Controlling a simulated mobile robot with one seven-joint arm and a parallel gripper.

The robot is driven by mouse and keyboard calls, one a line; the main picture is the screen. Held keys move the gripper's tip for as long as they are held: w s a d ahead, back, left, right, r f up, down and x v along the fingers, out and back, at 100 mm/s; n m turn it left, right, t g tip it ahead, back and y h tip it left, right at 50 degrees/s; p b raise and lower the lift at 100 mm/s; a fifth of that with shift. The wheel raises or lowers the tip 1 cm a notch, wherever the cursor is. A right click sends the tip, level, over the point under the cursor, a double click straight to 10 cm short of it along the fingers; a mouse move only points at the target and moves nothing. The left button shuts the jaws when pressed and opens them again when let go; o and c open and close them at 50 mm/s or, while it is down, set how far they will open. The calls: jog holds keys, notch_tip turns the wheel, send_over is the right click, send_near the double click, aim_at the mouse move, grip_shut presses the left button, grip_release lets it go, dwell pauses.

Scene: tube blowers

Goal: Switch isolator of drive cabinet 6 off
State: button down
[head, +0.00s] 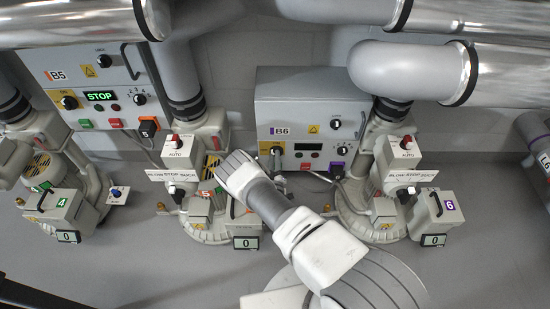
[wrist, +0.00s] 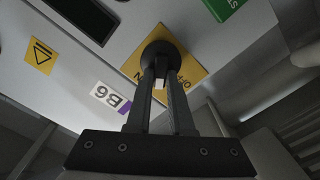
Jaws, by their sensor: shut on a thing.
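Drive cabinet B6 (head: 310,92) is the grey box at the centre back, with a purple-edged B6 label that also shows in the wrist view (wrist: 110,98). Its isolator is a round black knob (wrist: 157,52) on a yellow plate (wrist: 188,72), and the plate shows at the cabinet's lower left in the head view (head: 267,147). My gripper (wrist: 161,78) is shut on the isolator's handle, with a finger on each side and a pale piece between them. Parts of the ON and OFF lettering show beside the fingers. The fingers hide much of the handle, so I cannot tell its setting.
A green button (wrist: 224,6) and a dark display (wrist: 82,14) lie near the isolator. Blower 5 (head: 205,150) stands left of my arm and blower 6 (head: 385,180) right. Cabinet B5 (head: 85,75) is at the left. Large pipes (head: 415,72) cross above.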

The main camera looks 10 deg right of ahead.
jog(key=shift+f+n, duration=0.1)
jog(key=shift+n, duration=0.5)
jog(key=c, duration=0.8)
grip_release()
notch_tip(320, 180, up, 5)
jog(key=p, duration=0.2)
jog(key=shift+f+p, duration=0.2)
jog(key=shift+p, duration=0.15)
jog(key=s+d+r+p, duration=0.4)
jog(key=s+d+r, duration=0.2)
jog(key=d, duration=0.4)
jog(key=shift+r, duration=0.2)
